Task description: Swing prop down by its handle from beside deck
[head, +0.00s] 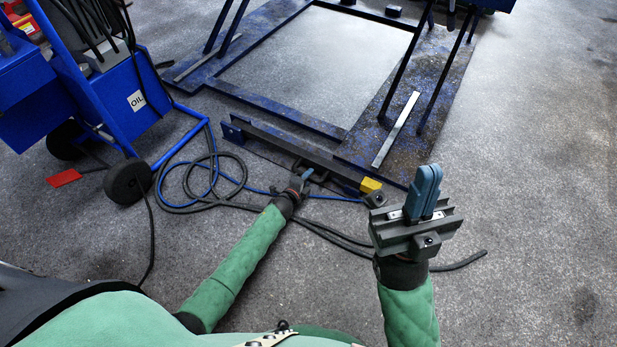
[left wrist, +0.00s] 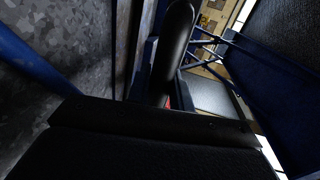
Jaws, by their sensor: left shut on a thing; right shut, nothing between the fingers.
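The deck is a worn blue steel frame (head: 436,95) low over the floor, with a long dark blue bar (head: 285,145) along its near side. This bar looks like the prop; I cannot be sure. My left gripper (head: 306,175) is at the bar's near side, towards its right end, shut on the handle. A black rounded rod, seemingly the handle (left wrist: 176,45), stands up between the fingers in the left wrist view. The hand hides most of the grip in the head view. My right gripper (head: 424,192) is shut and empty, raised right of the deck's near corner.
A yellow block (head: 371,185) is by the bar's right end. A blue wheeled oil cart (head: 125,100) stands at left. Black and blue hoses (head: 190,195) coil across the floor under my left arm. A red flat piece (head: 64,178) lies by the cart. The floor at right is clear.

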